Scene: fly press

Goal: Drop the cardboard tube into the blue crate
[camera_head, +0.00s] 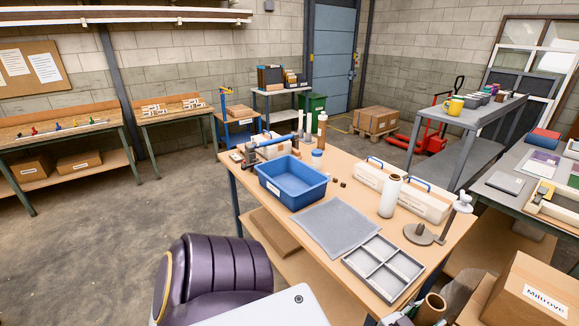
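The blue crate (292,196) stands open on the left part of the wooden workbench (335,170), and its visible inside looks empty. An upright brown cylinder (322,131) stands at the bench's far edge behind the crate; I cannot tell whether it is the cardboard tube or a bottle. Brown open-ended tubes (431,308) also show at the bottom edge beside a carton, partly cut off, and they look like cardboard. Neither of my grippers is in view.
A grey mat (335,228) and a grey divided tray (383,268) lie in front of the crate. A white roll (390,197), white cases (420,201) and a round dark stand (419,234) occupy the right side. A labelled carton (530,292) stands at lower right.

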